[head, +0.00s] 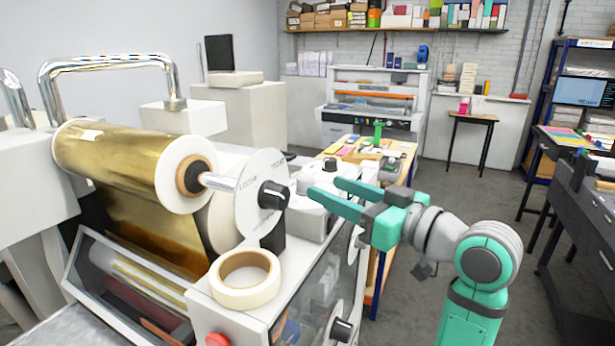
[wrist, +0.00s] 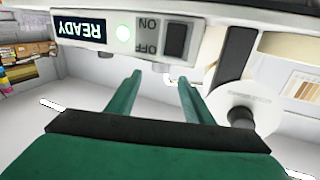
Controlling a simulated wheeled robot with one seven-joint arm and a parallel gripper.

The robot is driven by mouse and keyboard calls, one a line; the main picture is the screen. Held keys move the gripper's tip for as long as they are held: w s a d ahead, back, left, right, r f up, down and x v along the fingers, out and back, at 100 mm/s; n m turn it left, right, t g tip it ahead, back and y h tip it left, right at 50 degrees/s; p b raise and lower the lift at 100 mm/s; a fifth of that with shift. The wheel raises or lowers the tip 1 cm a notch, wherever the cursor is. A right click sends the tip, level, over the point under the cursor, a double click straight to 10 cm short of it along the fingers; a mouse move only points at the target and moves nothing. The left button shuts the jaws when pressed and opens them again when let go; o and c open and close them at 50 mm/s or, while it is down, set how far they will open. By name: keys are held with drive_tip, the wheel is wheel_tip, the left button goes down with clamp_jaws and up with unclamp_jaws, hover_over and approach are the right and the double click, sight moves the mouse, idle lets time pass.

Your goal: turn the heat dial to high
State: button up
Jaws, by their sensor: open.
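My gripper (head: 322,188) is open and empty, held level beside the foil machine with its fingers pointing left. In the wrist view its two fingers (wrist: 160,76) point up at the machine's panel, apart from it as far as I can tell. I cannot read a heat label on any dial. A black knob (head: 331,165) tops a white unit behind my fingers. Another black knob (head: 341,329) is low on the machine's front right. The wrist view, upside down, shows a READY display (wrist: 78,29), a lit green lamp (wrist: 123,32) and an ON/OFF switch (wrist: 176,41).
A gold foil roll (head: 120,155) and a white disc with a black tension knob (head: 273,195) stand left of my gripper. A tape roll (head: 245,279) and a red button (head: 216,340) are on the machine's front. Floor (head: 440,190) is open to the right.

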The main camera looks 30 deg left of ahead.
sight(311, 182)
drive_tip(key=x, duration=0.8)
drive_tip(key=shift+s+f, duration=0.1)
drive_tip(key=c, duration=1)
